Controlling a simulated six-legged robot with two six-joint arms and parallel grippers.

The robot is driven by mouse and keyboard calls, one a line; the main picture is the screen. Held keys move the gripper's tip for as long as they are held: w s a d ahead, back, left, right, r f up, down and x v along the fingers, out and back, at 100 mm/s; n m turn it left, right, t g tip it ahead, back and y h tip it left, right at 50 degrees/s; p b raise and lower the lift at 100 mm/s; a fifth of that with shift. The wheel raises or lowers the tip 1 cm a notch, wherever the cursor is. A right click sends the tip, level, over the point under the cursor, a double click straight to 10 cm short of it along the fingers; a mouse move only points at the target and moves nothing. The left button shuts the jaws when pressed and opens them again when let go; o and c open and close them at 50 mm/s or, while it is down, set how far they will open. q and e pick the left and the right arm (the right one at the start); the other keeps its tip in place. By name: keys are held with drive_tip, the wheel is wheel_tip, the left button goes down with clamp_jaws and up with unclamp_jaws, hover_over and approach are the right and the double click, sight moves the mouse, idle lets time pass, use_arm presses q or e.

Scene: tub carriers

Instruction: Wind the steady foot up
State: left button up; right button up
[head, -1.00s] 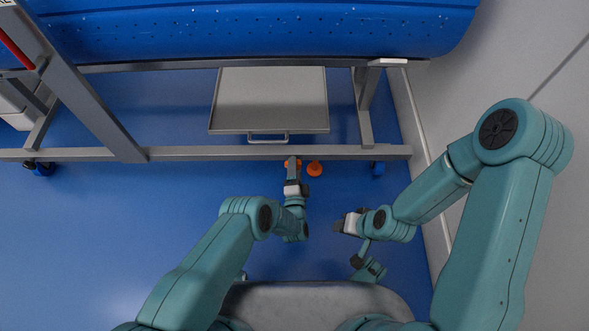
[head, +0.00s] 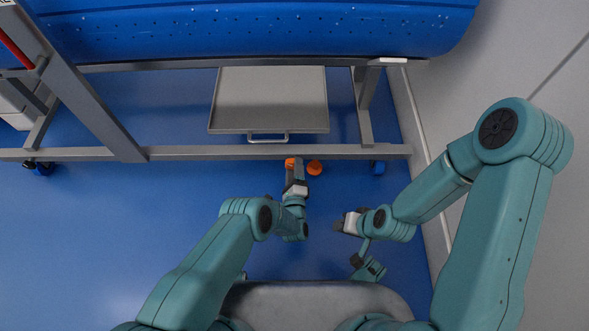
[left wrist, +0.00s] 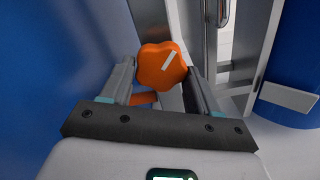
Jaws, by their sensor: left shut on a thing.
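An orange lobed knob (left wrist: 163,62) with a white mark sits between the two fingers of my left gripper (left wrist: 160,75) in the left wrist view. Another orange piece (left wrist: 145,98) shows partly below it, behind the left finger. In the head view, my left gripper (head: 298,165) reaches up to the cart's front rail, shut on the knob. One orange part (head: 290,162) shows just left of its fingers, and a second orange part (head: 314,167) stands to the right. The foot's lower end is hidden. My right gripper (head: 340,226) is off to the right, away from the knobs.
A grey frame rail (head: 210,153) runs across, under a large blue tub (head: 260,30). A grey tray (head: 270,100) with a handle lies behind the rail. A pale wall (head: 500,60) closes the right side. Blue floor (head: 90,235) is clear at left.

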idle(0.4)
use_arm(q)
drive_tip(key=o, duration=1.1)
drive_tip(key=shift+c, duration=0.2)
